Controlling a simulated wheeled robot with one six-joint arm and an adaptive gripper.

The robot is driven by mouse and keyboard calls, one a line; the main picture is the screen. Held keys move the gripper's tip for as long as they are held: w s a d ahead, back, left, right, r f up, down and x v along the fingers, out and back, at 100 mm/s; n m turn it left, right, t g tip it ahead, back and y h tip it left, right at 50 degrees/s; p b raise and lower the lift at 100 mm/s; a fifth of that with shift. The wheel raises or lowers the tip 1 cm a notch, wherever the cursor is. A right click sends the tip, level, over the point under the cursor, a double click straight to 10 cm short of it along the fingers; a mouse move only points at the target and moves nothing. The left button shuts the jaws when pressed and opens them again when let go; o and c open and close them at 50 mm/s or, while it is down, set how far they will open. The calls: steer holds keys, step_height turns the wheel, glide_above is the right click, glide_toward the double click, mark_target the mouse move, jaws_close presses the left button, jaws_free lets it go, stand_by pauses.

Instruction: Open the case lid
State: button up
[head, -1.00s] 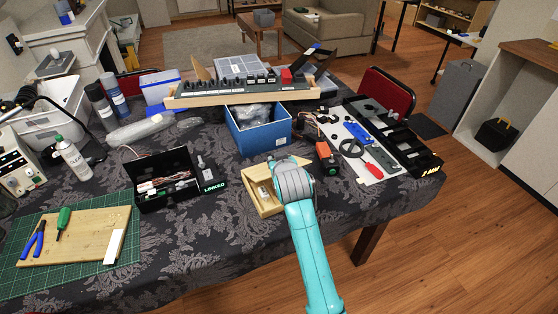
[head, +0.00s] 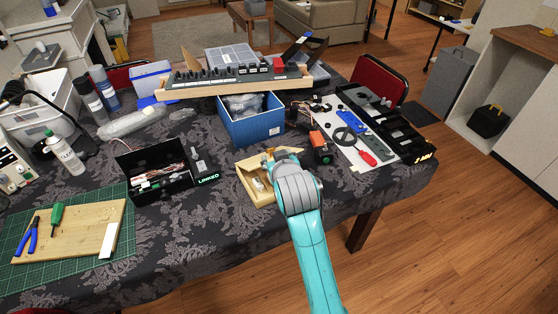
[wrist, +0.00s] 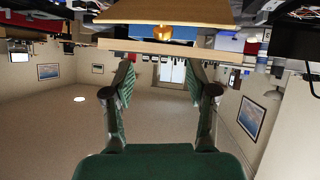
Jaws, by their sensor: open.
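A small light-wood case (head: 245,184) sits on the dark patterned tablecloth near the front right edge. A small pale piece shows in it, and my wrist hides its right part. In the wrist view, which is upside down, a wooden edge (wrist: 160,46) and a wooden panel with a brass-coloured fitting (wrist: 176,32) lie just beyond my fingers. I cannot tell clearly which part is the lid. My gripper (wrist: 160,75) is open and empty, its two fingers spread apart, with no visible contact with the wood. In the head view its fingers are hidden behind my wrist.
An open black box (head: 152,186) stands to the left of the wooden case, a blue bin (head: 252,130) behind it. An orange-and-black device (head: 321,146) stands close on the right. A green cutting mat (head: 118,262) lies at left. Bare tablecloth lies in front of the case.

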steer(key=shift+v, duration=1.2)
